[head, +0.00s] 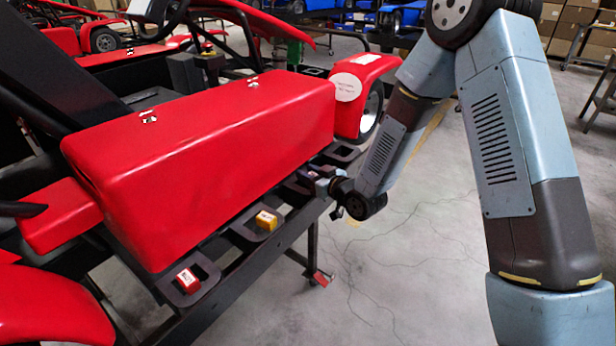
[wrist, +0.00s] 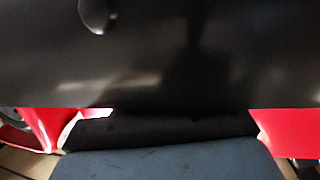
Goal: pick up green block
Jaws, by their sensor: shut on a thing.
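No green block can be made out in either view. My gripper (head: 324,184) is low beside the black rail (head: 230,257) along the kart's side, at the rail's far part. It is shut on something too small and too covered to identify. A small purplish block (head: 311,174) shows at the gripper's tips, by a dark holder on the rail. A yellow block (head: 266,220) and a red block (head: 187,280) sit in nearer holders. The wrist view is mostly filled by a close black surface (wrist: 160,60), with no fingers or block clear in it.
The red kart body (head: 210,160) stands close to the left of the rail. The farthest holder (head: 341,153) looks empty. A red fender and wheel (head: 371,108) stand beyond it. Bare concrete floor (head: 420,250) lies to the right.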

